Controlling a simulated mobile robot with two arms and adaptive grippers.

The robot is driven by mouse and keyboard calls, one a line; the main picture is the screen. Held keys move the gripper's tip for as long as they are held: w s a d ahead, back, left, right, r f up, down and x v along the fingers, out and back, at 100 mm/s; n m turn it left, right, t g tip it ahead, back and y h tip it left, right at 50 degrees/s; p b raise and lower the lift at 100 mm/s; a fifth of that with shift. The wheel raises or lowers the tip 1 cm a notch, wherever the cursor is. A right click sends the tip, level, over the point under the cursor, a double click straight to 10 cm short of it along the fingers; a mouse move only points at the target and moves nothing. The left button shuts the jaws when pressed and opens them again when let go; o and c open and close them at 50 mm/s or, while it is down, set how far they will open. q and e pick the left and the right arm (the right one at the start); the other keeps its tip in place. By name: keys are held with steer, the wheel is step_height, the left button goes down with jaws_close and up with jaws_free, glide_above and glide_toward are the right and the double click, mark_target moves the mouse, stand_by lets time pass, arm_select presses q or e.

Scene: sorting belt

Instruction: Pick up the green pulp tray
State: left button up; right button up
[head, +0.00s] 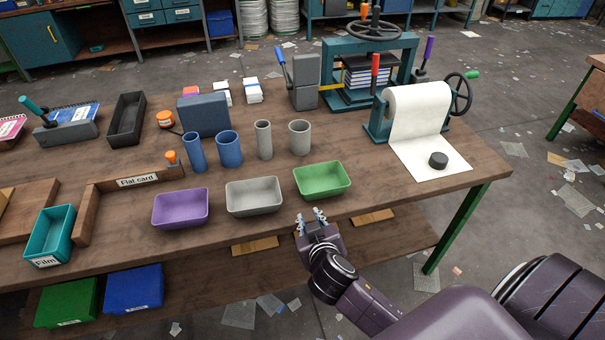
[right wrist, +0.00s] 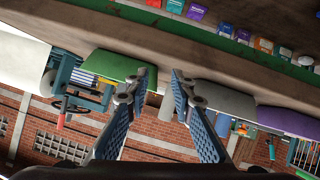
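The green pulp tray (head: 322,181) is an open, empty, shallow tray near the table's front edge, to the right of a grey tray (head: 254,197) and a purple tray (head: 181,208). My right gripper (head: 312,217) is just in front of the table edge, below and in front of the green tray, apart from it. In the right wrist view, which is turned over, the green tray (right wrist: 115,65) lies beyond the left finger. The right gripper's fingers (right wrist: 163,75) stand apart with nothing between them. My left gripper is in neither view.
Blue and grey cylinders (head: 229,149) stand behind the trays. A paper roll (head: 418,112) with its sheet and a dark puck (head: 438,159) are at the right. A teal Film bin (head: 51,236) stands at the left. A lower shelf (head: 215,280) holds green and blue bins.

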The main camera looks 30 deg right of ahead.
steer(key=shift+t, duration=0.7)
steer(key=w+r, duration=0.1)
steer(key=r, duration=0.1)
steer(key=w+r, duration=0.1)
steer(key=r, duration=0.1)
steer(key=shift+w, duration=0.4)
steer(key=x, duration=0.4)
steer(key=shift+w+f+p, duration=0.1)
steer(key=shift+w+p, duration=0.2)
steer(key=shift+w, duration=0.1)
steer(key=shift+x, duration=3.45)
steer(key=shift+d, duration=0.15)
steer(key=shift+s, duration=0.1)
jaws_close()
